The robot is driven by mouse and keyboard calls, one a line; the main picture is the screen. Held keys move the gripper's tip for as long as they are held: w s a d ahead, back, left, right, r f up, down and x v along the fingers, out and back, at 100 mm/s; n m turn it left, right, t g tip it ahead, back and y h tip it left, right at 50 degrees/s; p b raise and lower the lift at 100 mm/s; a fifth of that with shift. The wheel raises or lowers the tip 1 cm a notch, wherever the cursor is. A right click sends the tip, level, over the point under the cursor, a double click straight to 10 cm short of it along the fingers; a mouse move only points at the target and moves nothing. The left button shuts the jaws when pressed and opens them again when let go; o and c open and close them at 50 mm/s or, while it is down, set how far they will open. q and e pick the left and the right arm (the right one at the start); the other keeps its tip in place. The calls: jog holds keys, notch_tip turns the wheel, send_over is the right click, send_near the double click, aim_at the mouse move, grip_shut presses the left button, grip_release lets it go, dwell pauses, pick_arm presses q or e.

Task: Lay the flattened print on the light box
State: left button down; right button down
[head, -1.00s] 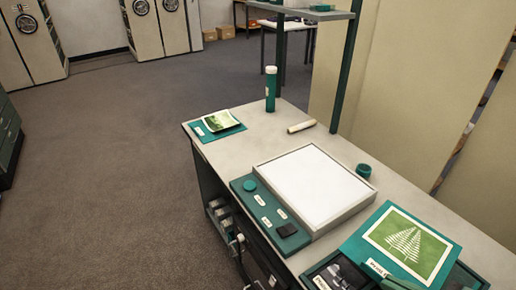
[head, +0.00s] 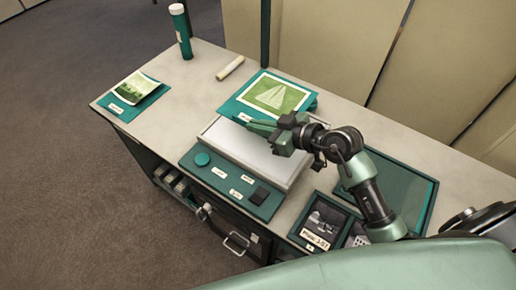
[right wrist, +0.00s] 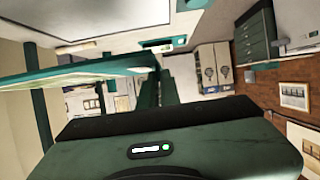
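The flat green print (head: 276,95) with a pale tree-like figure lies on a teal backing sheet (head: 308,101). In the head view it overlaps the back edge of the light box (head: 238,147), seemingly above it. My right gripper (head: 256,126) has its fingers at the sheet's near edge and appears shut on it. In the right wrist view the backing sheet (right wrist: 90,72) reaches in from the left to the fingers (right wrist: 160,85). The light box has a pale top, partly hidden by my gripper, and a teal control panel. My left gripper is not in view.
A curled print (head: 137,87) on a teal folder lies at the table's left end. A teal tube (head: 181,32) and a rolled paper (head: 230,68) stand and lie at the back. A tray with dark photos (head: 323,222) is at the front right. The table's left middle is clear.

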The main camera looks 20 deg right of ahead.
jog(key=b, duration=0.1)
send_over(257, 157)
notch_tip(257, 157, down, 6)
jog(key=shift+f, duration=0.7)
notch_tip(257, 157, down, 4)
jog(key=shift+f+b, duration=0.1)
jog(key=shift+b, duration=0.65)
jog(key=c, duration=1.6)
grip_release()
jog(key=shift+c, duration=0.2)
jog(key=v, duration=1.2)
jog(key=shift+a+r, duration=0.1)
jog(key=shift+r, duration=0.15)
